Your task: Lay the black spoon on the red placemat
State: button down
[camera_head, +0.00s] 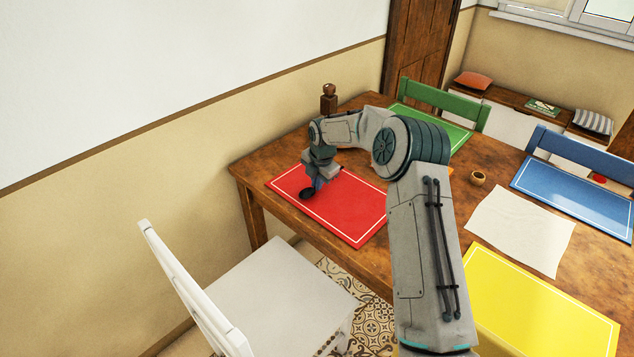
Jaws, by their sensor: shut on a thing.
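The red placemat (352,216) lies on the wooden table near its left end. My gripper (318,184) is over the left part of the placemat, pointing down, and is shut on the black spoon. The black spoon (307,194) shows mainly as a dark bowl end just below the gripper, over the red placemat. The rest of the spoon is hidden by the gripper. I cannot tell whether the spoon touches the placemat. My arm hides part of the placemat's right side.
Green (444,130), blue (583,196) and yellow (537,309) placemats, a white sheet (522,229) and a small wooden ring-like item (478,177) lie on the table. A wooden mill (328,100) stands at the back. A white chair (262,291) is at the front left.

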jog(key=shift+f, duration=0.2)
jog(key=shift+f, duration=0.15)
jog(key=c, duration=1.6)
grip_release()
